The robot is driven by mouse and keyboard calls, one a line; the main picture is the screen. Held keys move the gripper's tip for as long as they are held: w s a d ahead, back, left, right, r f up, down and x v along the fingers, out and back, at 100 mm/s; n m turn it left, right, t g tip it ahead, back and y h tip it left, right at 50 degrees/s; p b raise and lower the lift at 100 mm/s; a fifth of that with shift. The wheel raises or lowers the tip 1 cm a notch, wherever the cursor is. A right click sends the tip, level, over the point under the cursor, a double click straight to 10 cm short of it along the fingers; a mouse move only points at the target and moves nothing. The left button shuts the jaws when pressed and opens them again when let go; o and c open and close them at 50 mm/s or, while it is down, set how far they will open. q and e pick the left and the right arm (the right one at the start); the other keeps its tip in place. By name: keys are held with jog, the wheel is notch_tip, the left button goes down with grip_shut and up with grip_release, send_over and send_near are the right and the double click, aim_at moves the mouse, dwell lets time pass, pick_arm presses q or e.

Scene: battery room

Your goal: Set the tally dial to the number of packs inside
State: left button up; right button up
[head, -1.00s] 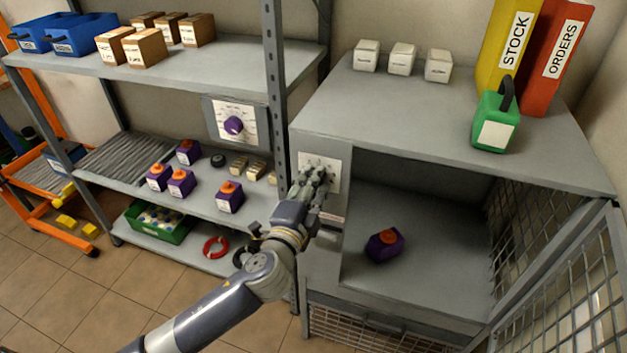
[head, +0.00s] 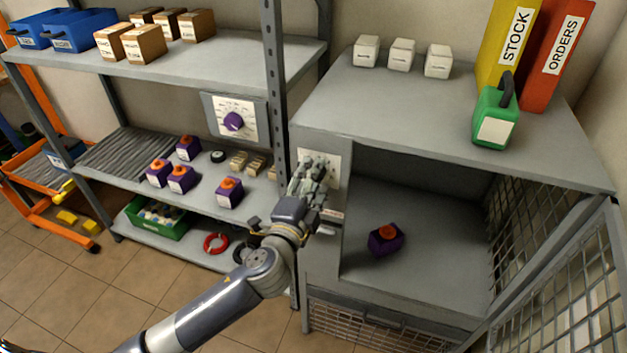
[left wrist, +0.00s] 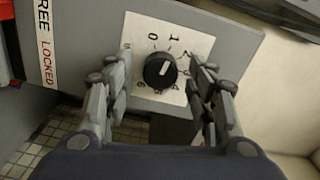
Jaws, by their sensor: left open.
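The tally dial (left wrist: 160,70) is a round black knob with a white mark on a white number plate (left wrist: 148,98). The mark points up and slightly right, roughly towards the 1. In the head view the plate (head: 333,166) is on the cabinet's front, left of its opening, and my gripper hides the knob. My left gripper (head: 316,170) is open in front of it. In the left wrist view its fingers (left wrist: 158,88) stand on either side of the knob; contact is not clear. One purple pack with an orange top (head: 385,240) sits inside the open cabinet (head: 440,250).
A mesh door (head: 560,285) stands open at the right. A second dial, purple (head: 233,121), is on the shelf rack at left, above several purple packs (head: 180,180). White boxes (head: 402,56), a green weight-like block (head: 496,125) and binders (head: 508,45) stand on the cabinet top.

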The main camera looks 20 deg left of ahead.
pick_arm(q)
jog(key=shift+s, duration=0.1)
jog(key=s, duration=1.2)
jog(key=shift+a, duration=0.2)
jog(key=shift+w, duration=0.1)
jog(key=a+f+n+g, duration=0.25)
jog(key=f+g, duration=0.25)
jog(key=f, duration=1.7)
jog(key=s+a+f+n+g+y, duration=0.1)
jog(key=s+a+f+g, duration=0.15)
jog(key=f, duration=0.65)
jog(key=s+a+f+n+g, duration=0.1)
jog(key=s+f+n, duration=0.15)
jog(key=f, duration=0.55)
jog(key=s+a+f+n+g, duration=0.2)
jog(key=s+f+n+g, duration=0.15)
jog(key=s+f, duration=0.95)
jog(key=s+f+n+g, duration=0.1)
jog(key=s+f, duration=0.2)
jog(key=s, duration=0.4)
jog(key=s+d+f+n+g, duration=0.1)
jog(key=s+f+n+g, duration=0.1)
jog(key=s, duration=0.4)
jog(key=s+f+n+g, duration=0.1)
jog(key=s+f+g, duration=0.1)
jog(key=s+f, duration=0.2)
jog(key=s, duration=0.3)
jog(key=shift+s+d+f, duration=0.35)
jog(key=shift+d+f, duration=0.05)
